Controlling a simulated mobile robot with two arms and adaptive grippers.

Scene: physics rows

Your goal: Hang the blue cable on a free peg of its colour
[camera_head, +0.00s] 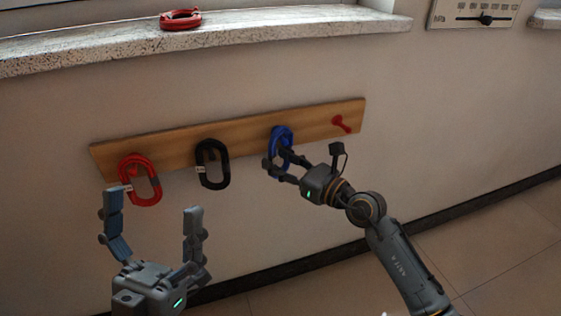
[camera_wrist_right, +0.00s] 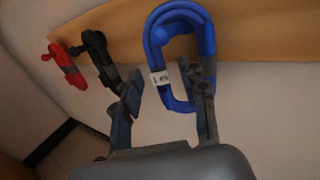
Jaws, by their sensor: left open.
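The blue cable (camera_head: 281,136) is a coiled loop with a white tag, upright against the wooden peg board (camera_head: 245,130), right of its middle. It appears to hang on a blue peg (camera_wrist_right: 180,22), largely covered by the coil. My right gripper (camera_head: 276,164) is at the loop's lower part. In the right wrist view its fingers (camera_wrist_right: 168,92) are apart: one is left of the loop, the other overlaps its right part. The tagged left side of the cable (camera_wrist_right: 160,80) shows between them. My left gripper (camera_head: 152,213) is open and empty, below the board's left end.
A red cable (camera_head: 147,190) and a black cable (camera_head: 202,172) hang on the board's left half. A red peg (camera_head: 342,124) at the right end is bare. Another red cable (camera_head: 180,19) lies on the stone sill (camera_head: 100,48) above. The wall below the board is clear.

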